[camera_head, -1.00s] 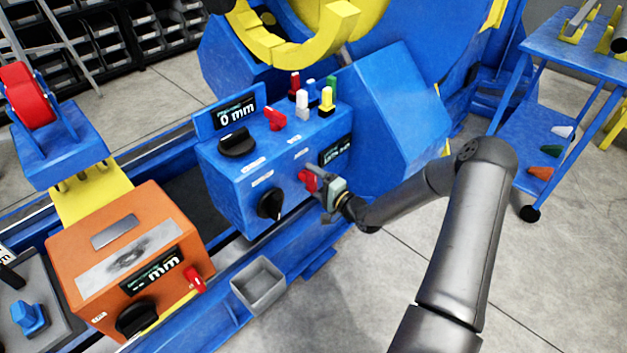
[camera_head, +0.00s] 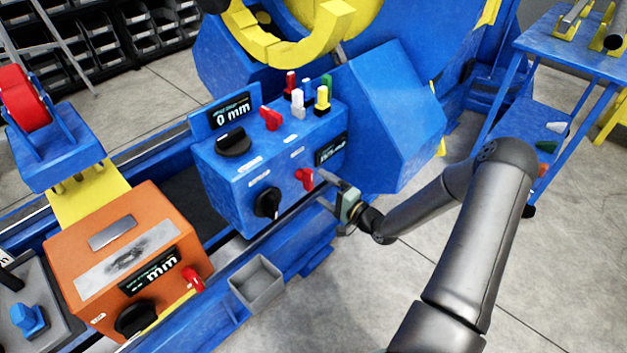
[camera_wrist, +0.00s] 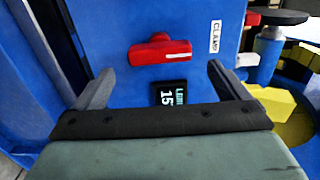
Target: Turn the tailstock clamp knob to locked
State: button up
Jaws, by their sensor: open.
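A red knob (camera_head: 304,178) sits on the front face of the blue control box (camera_head: 228,188). In the wrist view the red knob (camera_wrist: 160,50) has its bar lying roughly sideways, with a white mark on its right end and a CLAMP label (camera_wrist: 215,37) to its right. My gripper (camera_head: 320,188) is in front of this face, just right of the knob and apart from it. In the wrist view my gripper (camera_wrist: 160,70) has its fingers spread wide, with nothing between the tips. Its fingertips show below and to either side of the knob.
A small display (camera_wrist: 170,93) lies near the knob. The box also carries black dials (camera_head: 267,203), another red knob (camera_head: 271,118) and several coloured levers on top. An orange box (camera_head: 125,255) with its own red knob (camera_head: 193,279) stands left. A grey bin (camera_head: 257,284) sits below.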

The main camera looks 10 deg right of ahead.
jog(key=p+v, duration=0.1)
jog(key=v, duration=1)
notch_tip(320, 180, up, 21)
jog(key=s+n+g+h+p, duration=0.3)
jog(key=n+g+h+p, duration=0.55)
jog(key=h+p, duration=0.35)
jog(key=s+a+r+n+g+y+p, duration=0.1)
jog(key=s+a+r+g+p, duration=0.2)
jog(key=s+r, duration=0.6)
jog(key=s+a+r+n+g+y+p, duration=0.1)
jog(key=s+a+r+n+g+p, duration=0.1)
jog(key=s+a+r+p, duration=0.3)
jog(key=s+a+r+g, duration=0.1)
jog(key=s+a+r, duration=0.1)
jog(key=s+r, duration=0.2)
jog(key=shift+s+a+r, duration=0.4)
jog(key=shift+s, duration=0.7)
